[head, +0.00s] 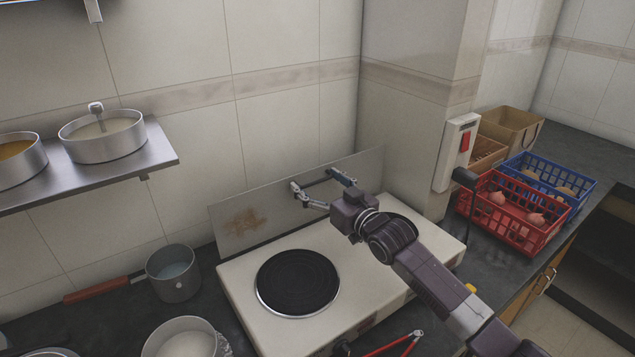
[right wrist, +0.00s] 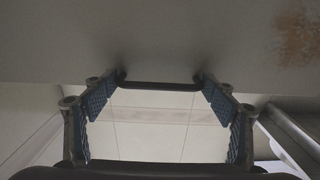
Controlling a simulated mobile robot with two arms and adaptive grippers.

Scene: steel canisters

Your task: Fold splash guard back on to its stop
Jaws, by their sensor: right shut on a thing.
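The splash guard (head: 265,210) is a grey metal plate with a brown stain, standing roughly upright along the back edge of the white hotplate unit (head: 241,285). It also fills the top of the right wrist view (right wrist: 160,40). Its black bar handle (right wrist: 160,84) lies between the fingers of my right gripper (head: 322,188), near the guard's upper edge. The right gripper is shut on this handle, with a finger at each end of the bar. I cannot tell whether the guard touches a stop. My left gripper is not in view.
A black round burner (head: 298,282) sits on the hotplate. A small pot (head: 174,276) and a larger pot (head: 187,340) stand left. A steel shelf (head: 150,160) holds pans. A red crate (head: 515,214) and blue crate (head: 548,181) are right, near a wall switch box (head: 455,152).

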